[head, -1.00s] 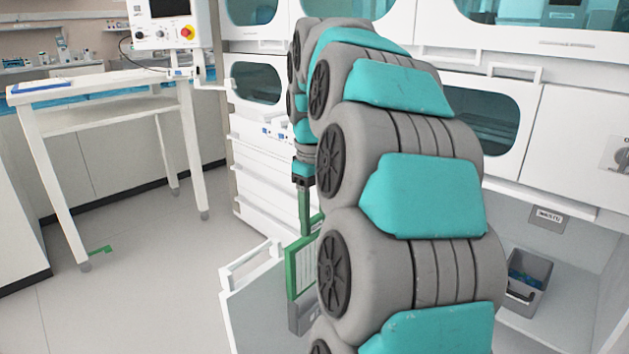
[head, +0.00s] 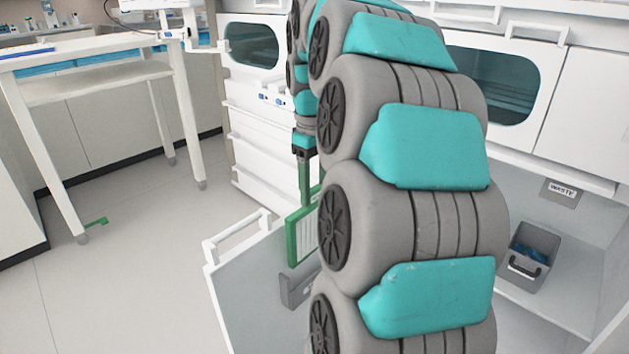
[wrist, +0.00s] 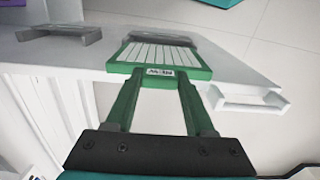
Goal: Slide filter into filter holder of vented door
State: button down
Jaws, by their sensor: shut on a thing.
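The filter (head: 302,240) is a green-framed panel with pale slats, held upright beside the inner face of the open white vented door (head: 242,285). My gripper (head: 305,195) is shut on its upper end with green fingers. In the wrist view the filter (wrist: 158,55) extends away from my fingertips (wrist: 160,79), with a small label on its near edge. A grey holder (head: 293,291) on the door sits just below the filter in the head view. In the wrist view a grey bracket (wrist: 60,35) lies left of the filter; contact at the far end cannot be told.
The door has a white handle (head: 237,229) on its outer side. A grey waste bin (head: 532,257) stands in the open compartment at right. My arm hides the middle.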

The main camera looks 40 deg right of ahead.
aim_at(312, 211)
jog(key=shift+f, duration=0.65)
jog(key=shift+w, duration=0.35)
jog(key=shift+f, duration=0.35)
dwell(0.3)
jog(key=shift+f+b, duration=0.75)
jog(key=shift+f, duration=0.7)
jog(key=shift+f+b, duration=0.3)
jog(key=shift+f, duration=0.3)
